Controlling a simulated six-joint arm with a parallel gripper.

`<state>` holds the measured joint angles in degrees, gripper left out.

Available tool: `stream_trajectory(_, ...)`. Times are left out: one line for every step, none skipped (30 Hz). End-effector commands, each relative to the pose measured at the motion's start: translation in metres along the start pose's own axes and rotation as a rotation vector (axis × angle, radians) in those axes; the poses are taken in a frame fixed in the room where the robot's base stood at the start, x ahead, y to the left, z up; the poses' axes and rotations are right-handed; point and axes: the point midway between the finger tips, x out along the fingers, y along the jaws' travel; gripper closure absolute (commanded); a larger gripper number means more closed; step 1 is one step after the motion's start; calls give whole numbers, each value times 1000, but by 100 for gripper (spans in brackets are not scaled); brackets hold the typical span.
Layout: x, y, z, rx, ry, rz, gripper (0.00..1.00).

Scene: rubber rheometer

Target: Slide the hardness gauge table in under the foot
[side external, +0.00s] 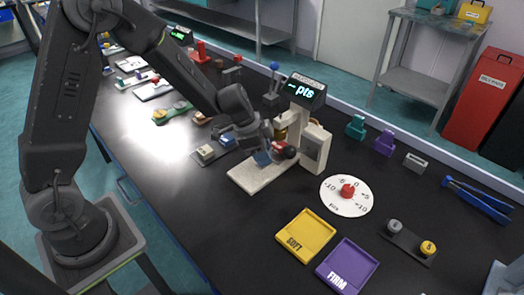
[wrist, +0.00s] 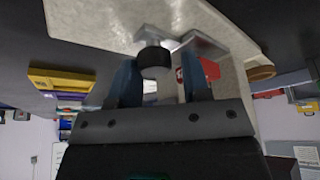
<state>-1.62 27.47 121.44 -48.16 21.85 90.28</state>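My gripper (side external: 265,157) is low over the plate, in front of the gauge's body. In the wrist view its two blue fingers (wrist: 160,82) stand apart, with a black round knob (wrist: 155,57) in the gap or just beyond it; I cannot tell whether they touch it. A grey metal bracket (wrist: 205,46) sits beside the knob. A red part (side external: 277,148) is next to the fingers. I cannot make out the table and foot clearly.
A white dial with a red knob (side external: 347,190) lies right of the gauge. A yellow SOFT tray (side external: 306,236) and purple FIRM tray (side external: 347,266) are in front. A weight holder (side external: 409,243) and blue tongs (side external: 477,200) lie to the right.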

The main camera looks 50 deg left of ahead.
Motion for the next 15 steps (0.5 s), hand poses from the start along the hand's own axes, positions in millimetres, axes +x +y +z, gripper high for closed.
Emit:
stream_trajectory(-1, 0, 0, 0, 0, 1, 56)
stream_trajectory(-1, 0, 0, 0, 0, 1, 56)
stream_trajectory(-3, 0, 0, 0, 0, 1, 56)
stream_trajectory(-6, 0, 0, 0, 1, 1, 56)
stream_trajectory(-9, 0, 0, -1, 2, 0, 56)
stream_trajectory(-14, -1, 0, 1, 3, -2, 56)
stream_trajectory(-18, -1, 0, -1, 3, -2, 56)
stream_trajectory(-24, -1, 0, 1, 3, -2, 56)
stream_trajectory(-32, -1, 0, 1, 2, -4, 56)
stream_trajectory(-38, -1, -1, 1, 4, -4, 56)
stream_trajectory(-45, -1, 0, 1, 5, -4, 56)
stream_trajectory(-55, -1, 0, 0, 4, -5, 56)
stream_trajectory(-62, -1, 0, 1, 3, -6, 56)
stream_trajectory(-69, -1, -1, 0, 5, -5, 56)
stream_trajectory(-78, -1, 0, 1, 4, -5, 56)
